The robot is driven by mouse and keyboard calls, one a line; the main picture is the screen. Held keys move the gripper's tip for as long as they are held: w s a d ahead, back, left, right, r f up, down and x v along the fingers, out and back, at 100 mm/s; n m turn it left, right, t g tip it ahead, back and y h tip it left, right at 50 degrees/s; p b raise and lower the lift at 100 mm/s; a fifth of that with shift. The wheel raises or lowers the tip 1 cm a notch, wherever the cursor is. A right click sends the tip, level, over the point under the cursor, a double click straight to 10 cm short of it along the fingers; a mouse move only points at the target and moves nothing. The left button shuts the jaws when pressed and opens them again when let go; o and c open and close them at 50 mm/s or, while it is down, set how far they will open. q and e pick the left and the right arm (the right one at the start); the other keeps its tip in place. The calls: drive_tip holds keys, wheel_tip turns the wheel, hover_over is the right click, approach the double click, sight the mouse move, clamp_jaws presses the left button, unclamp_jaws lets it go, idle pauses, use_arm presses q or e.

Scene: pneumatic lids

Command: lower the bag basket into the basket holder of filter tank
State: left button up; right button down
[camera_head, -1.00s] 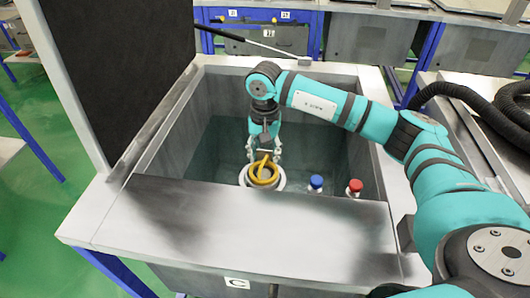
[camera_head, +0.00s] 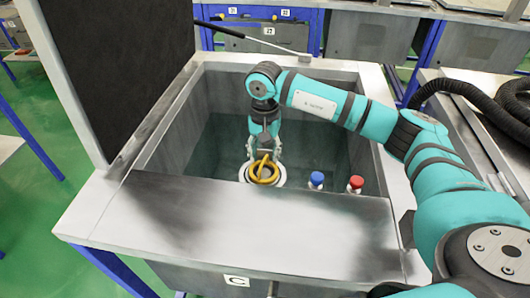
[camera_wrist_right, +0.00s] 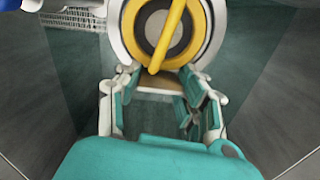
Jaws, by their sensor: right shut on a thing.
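The bag basket shows as a yellow ring with a bar handle (camera_head: 264,179); in the wrist view the yellow ring (camera_wrist_right: 207,28) fills the top middle. A pale round collar, which looks like the basket holder (camera_head: 281,181), surrounds it; the collar also shows in the wrist view (camera_wrist_right: 122,28). The open filter tank (camera_head: 325,128) holds both. My right gripper (camera_head: 264,152) reaches down at the far side of the ring and is shut on the basket; the exact grip is partly hidden. I cannot tell how deep the basket sits. My left gripper is out of view.
A blue-capped part (camera_head: 316,179) and a red-capped part (camera_head: 355,183) stand right of the basket. The tank's dark lid (camera_head: 120,65) stands raised at left. A flat metal panel (camera_head: 240,220) covers the tank's near part. Tank walls surround my gripper.

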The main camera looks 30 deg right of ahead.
drive_tip(key=shift+f, duration=0.2)
drive_tip(key=c, duration=0.7)
unclamp_jaws()
drive_tip(key=shift+r, duration=0.1)
